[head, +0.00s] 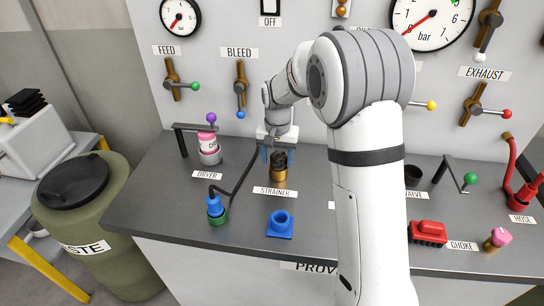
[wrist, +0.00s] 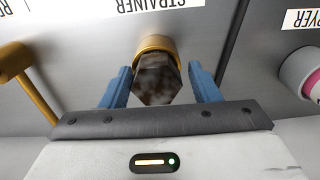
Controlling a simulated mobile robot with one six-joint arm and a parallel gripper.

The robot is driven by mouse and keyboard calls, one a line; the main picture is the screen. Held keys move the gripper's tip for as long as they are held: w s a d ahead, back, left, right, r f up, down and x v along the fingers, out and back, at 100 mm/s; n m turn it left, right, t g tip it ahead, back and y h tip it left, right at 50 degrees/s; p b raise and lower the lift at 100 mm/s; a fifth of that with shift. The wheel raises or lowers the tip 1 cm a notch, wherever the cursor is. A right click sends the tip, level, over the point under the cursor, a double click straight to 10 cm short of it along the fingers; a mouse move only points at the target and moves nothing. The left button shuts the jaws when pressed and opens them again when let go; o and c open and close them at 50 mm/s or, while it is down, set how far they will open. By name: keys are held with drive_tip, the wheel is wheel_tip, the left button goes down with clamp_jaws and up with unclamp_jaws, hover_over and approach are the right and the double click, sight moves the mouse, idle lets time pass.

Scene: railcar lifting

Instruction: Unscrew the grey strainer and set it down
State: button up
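The strainer (head: 280,163) shows as a dark, brown-stained hexagonal head in a brass body (head: 279,184), behind the STRAINER label on the grey bench. It looks dark rather than plain grey. In the wrist view the strainer's hex head (wrist: 157,82) is in the middle, with the brass collar (wrist: 155,45) beyond it. My gripper (head: 277,155) is over it, with its blue fingers on either side of the hex. In the wrist view my gripper (wrist: 160,88) is open, with a narrow gap between each finger and the hex. The strainer's underside is hidden inside the brass body.
A blue-and-green hose coupling (head: 215,209) and the pink dryer cartridge (head: 208,140) are to the left. A red block (head: 428,233) is at right. The WASTE bin (head: 82,225) stands left of the bench (head: 165,218).

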drive_tip(key=m, duration=0.7)
drive_tip(key=shift+m, duration=0.4)
drive_tip(key=m, duration=0.3)
drive_tip(key=shift+m, duration=0.4)
drive_tip(key=m, duration=0.3)
drive_tip(key=shift+c, duration=0.5)
